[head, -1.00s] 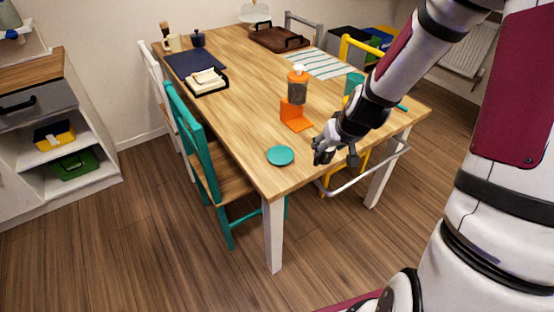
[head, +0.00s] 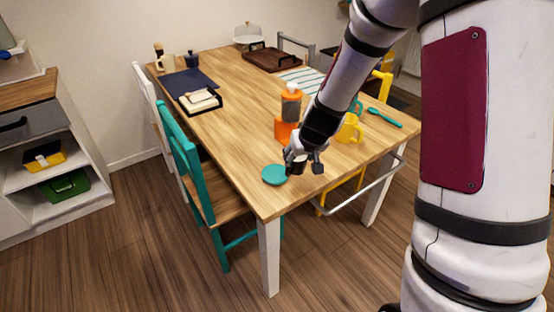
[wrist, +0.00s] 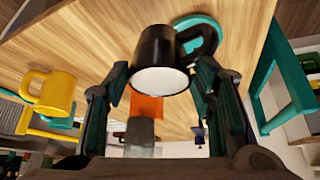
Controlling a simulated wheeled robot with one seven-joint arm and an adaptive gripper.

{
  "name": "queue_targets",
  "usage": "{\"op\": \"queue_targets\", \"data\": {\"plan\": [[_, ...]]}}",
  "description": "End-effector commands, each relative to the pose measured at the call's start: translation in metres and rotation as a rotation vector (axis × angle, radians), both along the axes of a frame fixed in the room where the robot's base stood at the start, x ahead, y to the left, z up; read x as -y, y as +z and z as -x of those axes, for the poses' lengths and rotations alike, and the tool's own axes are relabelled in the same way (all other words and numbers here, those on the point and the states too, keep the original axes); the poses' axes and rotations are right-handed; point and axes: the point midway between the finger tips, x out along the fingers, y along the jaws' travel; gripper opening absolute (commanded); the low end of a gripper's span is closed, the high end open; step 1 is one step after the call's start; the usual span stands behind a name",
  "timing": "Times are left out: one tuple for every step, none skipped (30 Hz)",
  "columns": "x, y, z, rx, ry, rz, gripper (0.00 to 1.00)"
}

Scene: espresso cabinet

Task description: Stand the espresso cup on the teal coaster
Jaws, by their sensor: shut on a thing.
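The espresso cup (wrist: 153,50) is black with a pale round end facing the wrist camera and a black handle on one side. My gripper (wrist: 158,85) is shut on it, with a finger on each side. In the head view my gripper (head: 304,164) is low over the table's near corner, and the cup shows only as a small dark patch. The teal coaster (head: 272,175) lies flat and bare just left of my gripper. In the wrist view the coaster (wrist: 205,24) shows partly behind the cup and its handle. I cannot tell whether the cup touches the table.
An orange holder with a jar (head: 288,112) stands behind my gripper. A yellow mug (head: 348,130) and a teal spoon (head: 384,117) are to its right. A teal chair (head: 192,165) stands at the left edge. The wood left of the coaster is clear.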

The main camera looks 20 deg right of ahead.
Motion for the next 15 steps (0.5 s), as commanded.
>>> {"op": "queue_targets", "data": {"plan": [[-0.008,0.0,-0.006,0.001,0.005,0.001,0.2],[-0.011,0.0,-0.009,0.0,0.006,0.001,0.2],[-0.016,-0.001,-0.014,0.001,0.006,0.001,0.2],[-0.019,-0.001,-0.017,0.001,0.006,0.002,0.2],[-0.023,-0.002,-0.02,0.0,0.005,0.001,0.2],[-0.027,-0.003,-0.025,0.0,0.006,0.001,0.2],[-0.031,-0.003,-0.028,0.0,0.005,0.001,0.2],[-0.033,-0.003,-0.031,0.001,0.004,0.001,0.2],[-0.038,-0.004,-0.035,0.0,0.005,0.001,0.2],[-0.039,-0.004,-0.038,0.0,0.003,0.001,0.2],[-0.041,-0.004,-0.04,0.001,0.003,0.002,0.2],[-0.044,-0.005,-0.042,0.001,0.002,0.001,0.2],[-0.045,-0.005,-0.044,0.0,0.002,0.001,0.2],[-0.046,-0.006,-0.045,0.0,0.001,0.0,0.2],[-0.047,-0.006,-0.046,0.0,0.0,0.0,0.2]]}}
